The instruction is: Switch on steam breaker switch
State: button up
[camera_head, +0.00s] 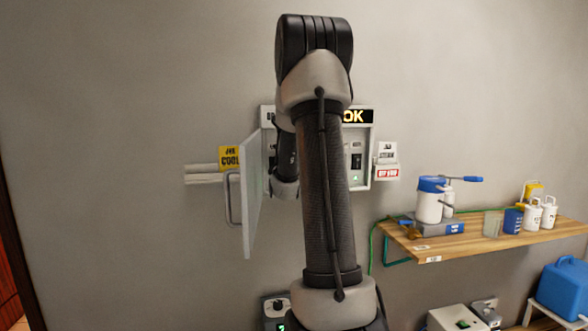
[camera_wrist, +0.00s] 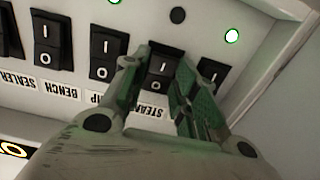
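The breaker panel (camera_head: 366,180) is on the wall, largely hidden behind my arm in the head view. In the wrist view the labels are upside down. The black steam breaker switch (camera_wrist: 160,62) sits above the partly covered steam label (camera_wrist: 150,111). The dark lamp (camera_wrist: 177,15) above it is unlit. My gripper (camera_wrist: 162,68) is at the panel, its fingers apart, one on each side of the steam switch. I cannot tell whether the fingers touch it. My gripper is hidden in the head view.
The panel's open door (camera_head: 252,195) stands out to the left of my arm. Sealer and bench labels and other switches (camera_wrist: 103,53) lie left in the wrist view; another switch (camera_wrist: 211,74) is close right, with a green lamp (camera_wrist: 232,36). A wooden shelf (camera_head: 450,243) is right.

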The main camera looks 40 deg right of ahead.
jog(key=c, duration=0.4)
jog(key=shift+o, duration=0.2)
jog(key=shift+f+t, duration=0.15)
jog(key=shift+t, duration=0.45)
jog(key=o, duration=1)
jog(key=v, duration=0.7)
jog(key=shift+s+a+f, duration=0.15)
jog(key=shift+a, duration=0.05)
